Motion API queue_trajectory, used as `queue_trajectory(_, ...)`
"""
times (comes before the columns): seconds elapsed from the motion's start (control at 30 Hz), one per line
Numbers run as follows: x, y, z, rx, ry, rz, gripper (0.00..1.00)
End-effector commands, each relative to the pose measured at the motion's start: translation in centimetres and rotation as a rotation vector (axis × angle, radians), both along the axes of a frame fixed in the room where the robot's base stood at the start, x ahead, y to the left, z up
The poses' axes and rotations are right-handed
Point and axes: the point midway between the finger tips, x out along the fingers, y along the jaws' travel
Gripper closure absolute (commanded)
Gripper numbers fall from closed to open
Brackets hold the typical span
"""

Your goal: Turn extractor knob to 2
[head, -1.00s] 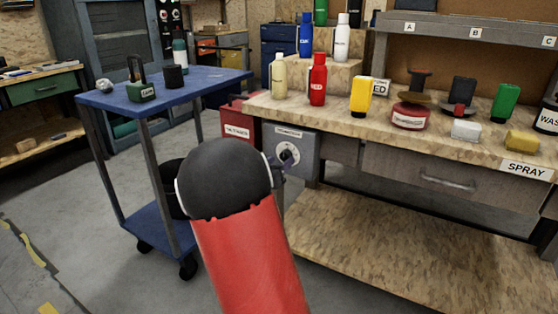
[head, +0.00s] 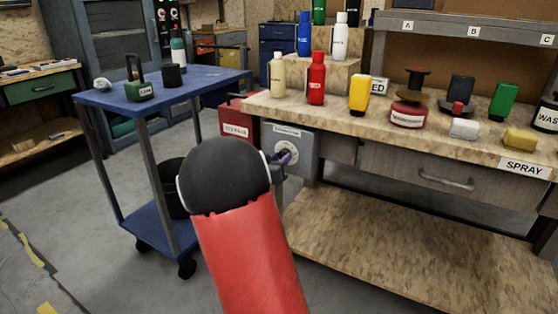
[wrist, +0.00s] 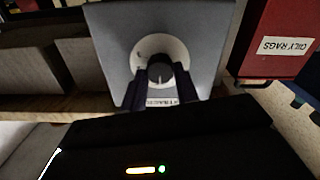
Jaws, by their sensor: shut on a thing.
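The grey extractor box (head: 302,165) hangs under the left end of the workbench, with a white label above a round white dial (head: 294,146). In the wrist view the dial (wrist: 145,48) appears upside down, with the dark knob (wrist: 160,70) at its centre. My gripper (wrist: 161,80) has one finger on each side of the knob and is shut on it. In the head view my gripper (head: 282,158) reaches the dial and covers most of the knob. The dial's numbers are too small to read, and the fingers hide part of the label.
A red oily-rags bin (head: 238,128) stands close left of the box. A blue cart (head: 150,88) stands further left. The workbench (head: 330,100) above carries several bottles and tools, and a lower wooden shelf (head: 400,240) lies below right.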

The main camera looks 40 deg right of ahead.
Motion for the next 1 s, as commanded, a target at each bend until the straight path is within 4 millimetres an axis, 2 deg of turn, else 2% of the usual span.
queue_trajectory(0.37, 0.01, 0.03, -0.43, 0.075, -0.178, 0.001, 0.93)
queue_trajectory(1.0, -0.03, 0.0, -0.53, 0.303, -0.734, 0.0, 0.93)
